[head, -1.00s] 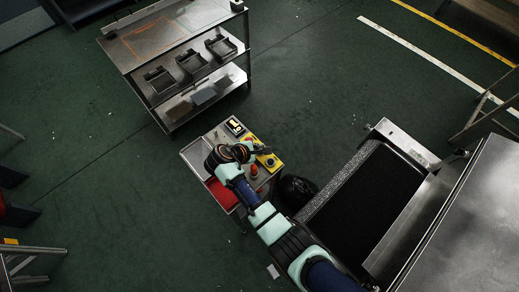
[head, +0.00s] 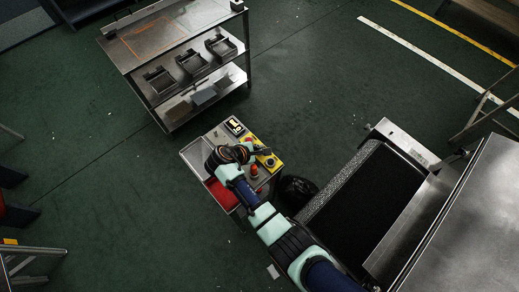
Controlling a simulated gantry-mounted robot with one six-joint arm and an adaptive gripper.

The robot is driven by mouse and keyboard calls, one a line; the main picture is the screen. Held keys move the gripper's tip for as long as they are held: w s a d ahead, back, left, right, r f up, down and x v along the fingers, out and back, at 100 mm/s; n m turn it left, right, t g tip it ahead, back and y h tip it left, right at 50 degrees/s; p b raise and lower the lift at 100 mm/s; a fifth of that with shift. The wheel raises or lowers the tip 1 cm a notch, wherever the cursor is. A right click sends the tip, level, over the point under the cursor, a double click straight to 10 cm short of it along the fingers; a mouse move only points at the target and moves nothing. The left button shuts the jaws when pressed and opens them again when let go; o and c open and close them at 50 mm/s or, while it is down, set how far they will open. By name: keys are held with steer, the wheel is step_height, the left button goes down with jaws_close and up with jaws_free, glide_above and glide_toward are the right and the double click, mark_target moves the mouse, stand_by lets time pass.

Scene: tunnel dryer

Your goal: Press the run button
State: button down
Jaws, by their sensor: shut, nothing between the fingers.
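In the head view a yellow control box (head: 272,164) sits on the right side of a small metal cart (head: 194,152). Part of a red button shows at its upper end, and a dark control shows at its lower end. The run button itself cannot be made out at this size. My gripper (head: 262,151) is shut and empty, right over the middle of the yellow box. My arm and wrist hide part of the box and cart. I cannot tell whether the fingertips touch the box.
A small lit display (head: 235,126) stands at the cart's back corner, and an orange-red item (head: 254,170) stands near the box. A red bin (head: 222,194) lies at the cart's front. The conveyor belt (head: 355,205) is to the right, a steel shelf table (head: 130,47) behind.

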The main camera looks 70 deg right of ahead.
steer(key=shift+r+p, duration=0.85)
steer(key=shift+p, duration=0.2)
step_height(320, 180, up, 5)
steer(key=p, duration=0.5)
steer(key=shift+r+p, duration=0.1)
steer(key=shift+p, duration=0.25)
